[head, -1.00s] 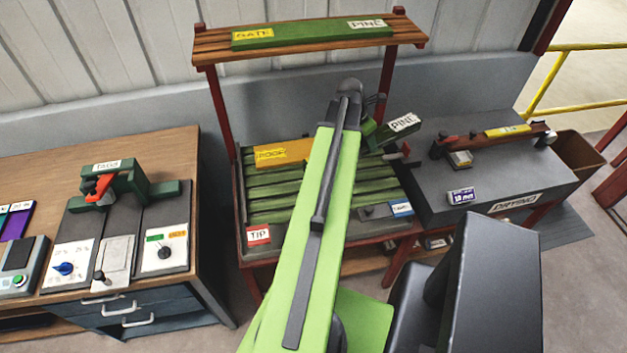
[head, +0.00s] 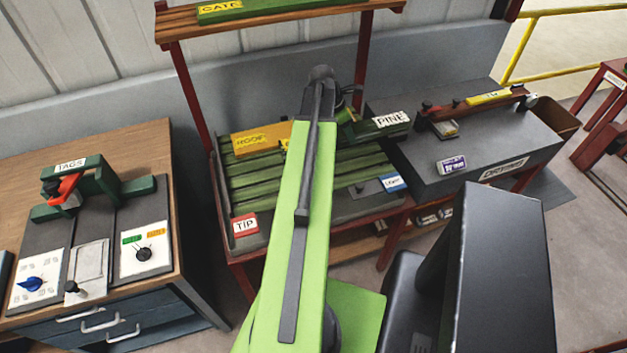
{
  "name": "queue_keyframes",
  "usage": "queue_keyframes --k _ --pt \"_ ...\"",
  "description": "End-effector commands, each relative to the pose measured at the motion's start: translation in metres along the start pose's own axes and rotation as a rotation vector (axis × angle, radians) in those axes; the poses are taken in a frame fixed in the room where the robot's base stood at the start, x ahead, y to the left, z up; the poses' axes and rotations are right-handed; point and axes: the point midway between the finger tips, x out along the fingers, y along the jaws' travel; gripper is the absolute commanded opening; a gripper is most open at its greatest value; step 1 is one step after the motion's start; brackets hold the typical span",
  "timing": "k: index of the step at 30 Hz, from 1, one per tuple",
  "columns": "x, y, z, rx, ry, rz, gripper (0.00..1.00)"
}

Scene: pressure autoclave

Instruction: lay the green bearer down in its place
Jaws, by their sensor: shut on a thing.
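The green bearer (head: 372,126) shows to the right of my arm, above the slatted rack. It has a white PINE label at its right end. My arm hides its middle, and a small yellow patch left of the arm may be its other end. My gripper (head: 345,108) is mostly hidden behind the arm's tip and is shut on the bearer. The rack (head: 245,190) has green slats, a red TIP label and a blue label at its front. I cannot tell whether the bearer touches the rack.
A yellow ROOF piece (head: 262,138) lies at the rack's back left. Another green beam (head: 250,10) lies on the wooden shelf (head: 185,32) above. The grey drying bench (head: 500,140) stands at right with a red bar tool (head: 470,110). The TAGS bench (head: 135,160) stands left.

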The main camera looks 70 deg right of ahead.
Motion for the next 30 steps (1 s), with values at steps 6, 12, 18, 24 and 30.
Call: queue_keyframes --k 6,12,18,24,30 --pt "0.005 -0.002 -0.020 0.000 -0.001 -0.001 0.00" --pt "0.017 -0.005 -0.077 -0.002 -0.002 0.000 0.00" --pt "0.021 -0.007 -0.122 -0.001 -0.002 0.000 0.00" --pt "0.019 -0.007 -0.135 0.001 -0.002 -0.001 0.00" --pt "0.033 -0.006 -0.140 0.001 -0.002 -0.001 0.00"
